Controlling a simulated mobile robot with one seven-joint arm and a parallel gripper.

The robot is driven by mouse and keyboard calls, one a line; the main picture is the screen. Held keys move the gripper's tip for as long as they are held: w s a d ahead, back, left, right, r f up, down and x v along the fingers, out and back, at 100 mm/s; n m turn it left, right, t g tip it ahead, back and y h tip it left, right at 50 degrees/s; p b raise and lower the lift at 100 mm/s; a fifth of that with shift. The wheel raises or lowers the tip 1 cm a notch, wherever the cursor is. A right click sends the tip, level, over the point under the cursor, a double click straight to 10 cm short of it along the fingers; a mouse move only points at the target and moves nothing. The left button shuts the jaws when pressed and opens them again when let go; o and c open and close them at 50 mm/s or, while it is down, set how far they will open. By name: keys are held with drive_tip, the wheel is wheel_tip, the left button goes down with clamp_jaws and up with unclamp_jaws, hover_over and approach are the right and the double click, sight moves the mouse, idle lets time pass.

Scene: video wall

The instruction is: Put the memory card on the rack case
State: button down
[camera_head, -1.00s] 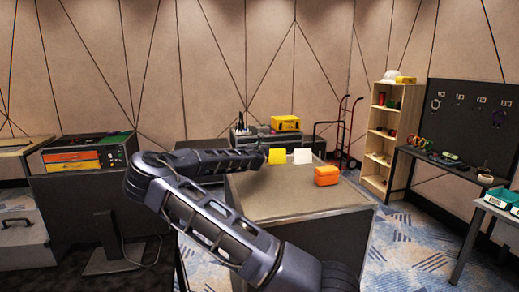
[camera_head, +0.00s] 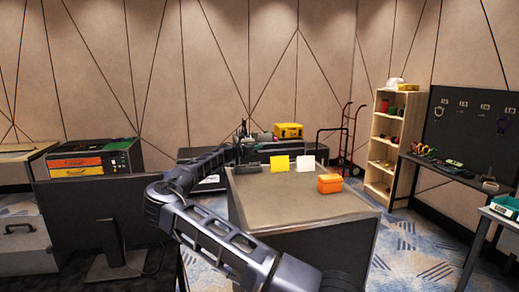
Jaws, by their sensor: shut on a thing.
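My arm reaches from the bottom right to the left, then bends back to the right toward the far side. My gripper (camera_head: 243,153) is at its far end, small and dark against the dark cases, so its fingers do not show clearly. The memory card is too small or too hidden to make out at the gripper. A low black case with pale edges, seemingly the rack case (camera_head: 207,184), stands behind the near table, partly covered by my arm. In this view my gripper overlaps the case; the gap between them cannot be told.
A grey-topped table (camera_head: 290,205) carries a yellow block (camera_head: 279,163), a white block (camera_head: 305,164) and an orange box (camera_head: 329,184). A yellow case (camera_head: 288,130) stands behind. A monitor (camera_head: 95,215) is at left, a shelf (camera_head: 386,150) at right. Carpet is open at right.

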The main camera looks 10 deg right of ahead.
drive_tip(key=shift+w+a+m+g+h, duration=0.15)
drive_tip(key=shift+a+m+g+h, duration=0.2)
drive_tip(key=shift+g, duration=0.25)
drive_tip(key=a+f+m+g+h, duration=0.1)
drive_tip(key=a+f+m+g, duration=0.1)
drive_tip(key=a+m+g, duration=0.4)
drive_tip(key=shift+n+g, duration=0.5)
drive_tip(key=shift+n, duration=0.15)
drive_tip(key=shift+s+a+f, duration=0.15)
drive_tip(key=shift+f, duration=1.5)
drive_tip(key=shift+s+a+f, duration=0.1)
drive_tip(key=shift+s+f, duration=0.05)
drive_tip(key=shift+f, duration=1.45)
drive_tip(key=shift+f, duration=0.2)
drive_tip(key=c, duration=1.2)
unclamp_jaws()
drive_tip(key=shift+a, duration=0.15)
